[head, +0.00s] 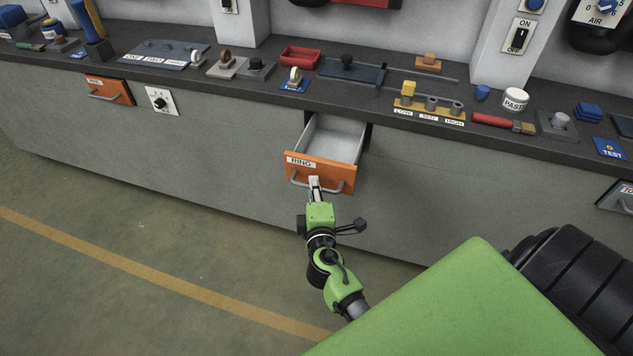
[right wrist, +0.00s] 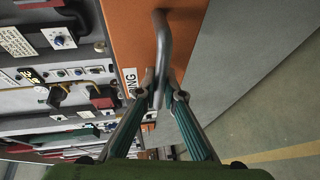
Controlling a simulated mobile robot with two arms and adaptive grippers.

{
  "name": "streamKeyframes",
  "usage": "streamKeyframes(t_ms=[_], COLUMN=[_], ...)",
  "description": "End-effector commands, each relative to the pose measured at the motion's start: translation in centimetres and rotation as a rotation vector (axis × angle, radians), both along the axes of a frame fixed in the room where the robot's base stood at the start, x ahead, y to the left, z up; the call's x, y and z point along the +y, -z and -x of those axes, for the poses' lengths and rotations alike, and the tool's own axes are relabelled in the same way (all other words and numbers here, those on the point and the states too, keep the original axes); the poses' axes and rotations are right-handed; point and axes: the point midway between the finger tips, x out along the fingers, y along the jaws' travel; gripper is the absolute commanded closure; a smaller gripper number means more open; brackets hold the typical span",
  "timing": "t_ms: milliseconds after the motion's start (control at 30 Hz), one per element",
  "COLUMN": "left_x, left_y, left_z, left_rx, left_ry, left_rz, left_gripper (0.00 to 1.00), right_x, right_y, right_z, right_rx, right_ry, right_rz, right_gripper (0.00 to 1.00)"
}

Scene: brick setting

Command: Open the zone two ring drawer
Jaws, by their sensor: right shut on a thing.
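The orange drawer (head: 320,173) with a RING label stands pulled out from the grey bench front in the head view. Its pale inside (head: 333,140) shows and looks empty. A grey bar handle runs across its front. My right gripper (head: 315,184) is at this handle, in front of the drawer. In the right wrist view the fingers of my right gripper (right wrist: 160,92) are shut on the handle (right wrist: 162,45), beside the RING label (right wrist: 130,82). My left gripper is not in view.
Another orange drawer (head: 109,91) is closed at the left, beside a knob plate (head: 161,100). The bench top (head: 270,93) above holds a red tray (head: 300,57), a blue tag, and several small parts. The floor (head: 130,240) in front is clear.

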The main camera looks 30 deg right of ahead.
Motion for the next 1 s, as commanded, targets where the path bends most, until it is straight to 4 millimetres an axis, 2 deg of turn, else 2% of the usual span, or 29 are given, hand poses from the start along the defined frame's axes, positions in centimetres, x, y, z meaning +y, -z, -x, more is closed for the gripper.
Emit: streamKeyframes(t_ms=[267, 300, 333, 733, 867, 1000], left_x=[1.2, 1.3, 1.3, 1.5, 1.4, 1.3], left_y=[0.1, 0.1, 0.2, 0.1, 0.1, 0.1], left_z=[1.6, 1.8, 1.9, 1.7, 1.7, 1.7], left_rx=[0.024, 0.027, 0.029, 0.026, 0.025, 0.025], left_ry=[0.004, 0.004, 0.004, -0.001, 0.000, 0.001], left_rz=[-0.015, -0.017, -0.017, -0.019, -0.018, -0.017], left_gripper=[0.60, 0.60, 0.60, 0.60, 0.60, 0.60], right_x=[0.0, 0.0, 0.0, 0.2, 0.9, 2.2], right_y=[0.0, 0.0, 0.0, 0.0, -0.2, -0.7], right_z=[0.0, 0.0, 0.0, 0.3, 1.8, 4.4], right_rx=[0.000, 0.000, 0.000, 0.000, 0.002, 0.003], right_ry=[0.001, 0.000, 0.000, 0.000, -0.001, 0.000], right_rz=[0.000, 0.000, 0.000, 0.001, 0.000, -0.003], right_gripper=[1.00, 0.81, 0.74, 0.74, 0.74, 0.74])
